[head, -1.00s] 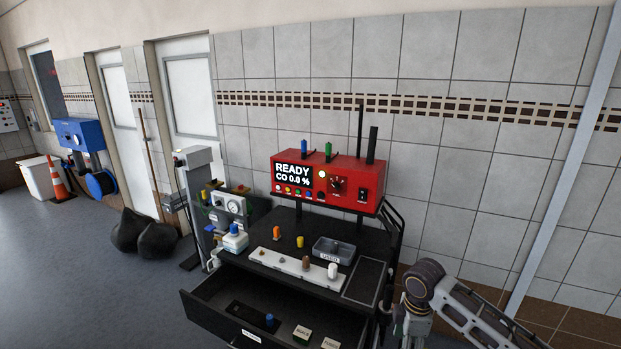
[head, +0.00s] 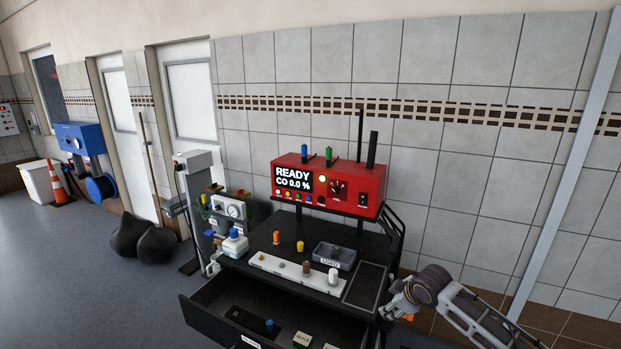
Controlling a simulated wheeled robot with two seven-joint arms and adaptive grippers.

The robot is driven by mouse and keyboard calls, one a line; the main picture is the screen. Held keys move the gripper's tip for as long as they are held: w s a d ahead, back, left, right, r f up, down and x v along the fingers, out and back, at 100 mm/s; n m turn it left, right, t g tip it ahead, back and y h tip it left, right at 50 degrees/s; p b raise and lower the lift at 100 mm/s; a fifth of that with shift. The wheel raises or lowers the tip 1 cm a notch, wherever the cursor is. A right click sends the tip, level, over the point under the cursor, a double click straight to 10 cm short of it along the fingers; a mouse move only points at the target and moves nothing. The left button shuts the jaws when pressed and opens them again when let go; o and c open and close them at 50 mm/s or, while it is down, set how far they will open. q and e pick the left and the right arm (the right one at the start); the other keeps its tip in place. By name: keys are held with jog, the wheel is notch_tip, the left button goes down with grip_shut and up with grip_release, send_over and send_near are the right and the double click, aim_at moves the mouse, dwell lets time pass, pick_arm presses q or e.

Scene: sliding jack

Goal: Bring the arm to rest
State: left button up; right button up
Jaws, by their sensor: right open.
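My right arm comes in from the lower right, and its right gripper (head: 388,311) is at the right side of the black cart (head: 372,285). The gripper points to the left and down, and its jaws are open and small in view. I see nothing held between them. My left gripper is not in view.
A red analyser box (head: 345,185) reading READY stands on the cart. A white strip (head: 285,266), a grey tray (head: 335,255) and small coloured pieces lie on the top. The drawer (head: 240,325) is pulled open.

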jog(key=w+d+f+m+t+h, duration=0.25)
jog(key=w+d+m+t, duration=0.25)
jog(key=w+d, duration=0.85)
jog(key=s+d+f+g, duration=0.1)
jog(key=s+d+f, duration=0.1)
jog(key=s+f, duration=0.5)
jog(key=s+d+f+m+b, duration=0.1)
jog(key=s+d+f, duration=0.1)
jog(key=f, duration=1)
jog(key=s+d+f+g, duration=0.1)
jog(key=s+d+f, duration=0.1)
jog(key=s+f, duration=0.5)
jog(key=s+a+f+m+g+b, duration=0.1)
jog(key=s+a+f+g, duration=0.3)
jog(key=s+f, duration=1.1)
jog(key=s+a+f+m+g+b, duration=0.1)
jog(key=s+a+f, duration=0.5)
jog(key=s+f, duration=0.85)
jog(key=s+a+f+g, duration=0.1)
jog(key=s+a, duration=0.2)
jog(key=s, duration=0.6)
jog(key=s+a+f+g, duration=0.1)
jog(key=s+a, duration=0.1)
jog(key=s, duration=0.6)
jog(key=s+a+f+g, duration=0.1)
jog(key=s+a+f, duration=0.1)
jog(key=s, duration=0.7)
jog(key=shift+s+a+m+y+b, duration=0.35)
jog(key=shift+a+y, duration=0.1)
jog(key=shift+a, duration=0.4)
